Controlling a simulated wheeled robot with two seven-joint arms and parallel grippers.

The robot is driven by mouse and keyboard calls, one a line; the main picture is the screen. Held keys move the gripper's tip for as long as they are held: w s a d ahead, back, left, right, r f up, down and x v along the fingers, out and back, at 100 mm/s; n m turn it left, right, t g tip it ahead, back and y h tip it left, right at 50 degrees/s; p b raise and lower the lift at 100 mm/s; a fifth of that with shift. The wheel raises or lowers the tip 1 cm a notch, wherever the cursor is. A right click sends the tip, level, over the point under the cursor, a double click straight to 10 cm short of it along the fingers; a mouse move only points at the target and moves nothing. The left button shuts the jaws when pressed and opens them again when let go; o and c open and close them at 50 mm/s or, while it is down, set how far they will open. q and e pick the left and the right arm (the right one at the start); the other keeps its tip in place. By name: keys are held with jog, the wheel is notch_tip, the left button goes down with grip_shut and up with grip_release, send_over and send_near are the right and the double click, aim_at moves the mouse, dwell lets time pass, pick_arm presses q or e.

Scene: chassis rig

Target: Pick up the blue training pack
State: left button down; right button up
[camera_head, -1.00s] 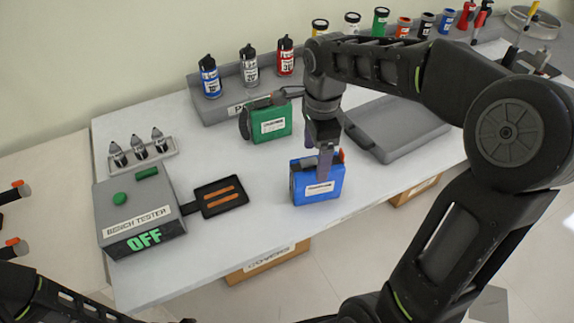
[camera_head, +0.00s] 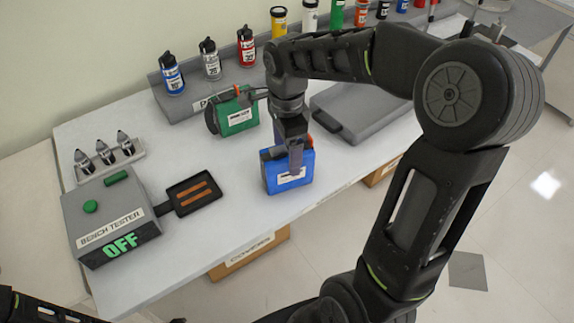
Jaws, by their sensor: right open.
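The blue training pack (camera_head: 277,177) stands upright on the white table near its front edge, with a white label on its front face. My right gripper (camera_head: 290,155) points down over the pack from above. One finger shows in front of the pack's front face, overlapping the label; the other finger is mostly hidden behind the pack and the wrist. The jaws are open around the pack's upper part, and I cannot tell if either finger touches it. My left gripper is out of view; only part of my left arm shows at the lower left.
A green pack (camera_head: 237,118) stands close behind the blue one. A grey flat case (camera_head: 362,112) lies to the right. A bench tester (camera_head: 108,222) reading OFF, with a black tray (camera_head: 194,195), is on the left. Several bottles stand on a grey rack (camera_head: 185,104) behind.

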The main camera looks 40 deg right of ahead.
notch_tip(320, 180, down, 5)
jog(key=shift+f+p, duration=0.1)
jog(key=shift+p, duration=0.45)
grip_shut()
dwell(1.0)
jog(key=shift+w, duration=0.1)
